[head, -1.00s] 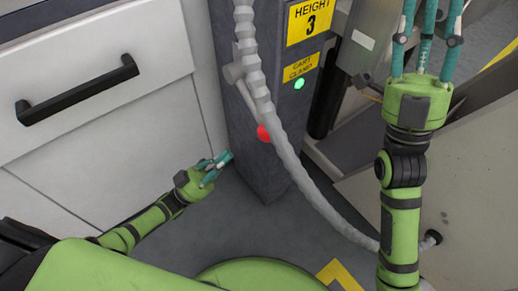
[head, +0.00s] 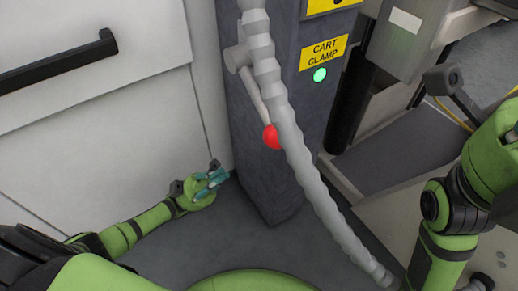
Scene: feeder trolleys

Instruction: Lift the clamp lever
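The clamp lever (head: 254,98) is a light rod on the dark grey post. A ribbed grey hose passes in front and hides part of the lever and the knob's right edge. My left gripper (head: 218,180) has teal fingers, is open and empty, and is below and left of the knob, apart from it, near the white cabinet. My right arm is at the right edge, and its gripper is outside the picture.
The grey hose (head: 297,154) hangs down across the post (head: 262,185). A yellow "CART CLAMP" label (head: 324,52) and a lit green light (head: 320,75) are on the post. A white cabinet (head: 95,115) with a black handle stands left. Metal trolley parts stand right.

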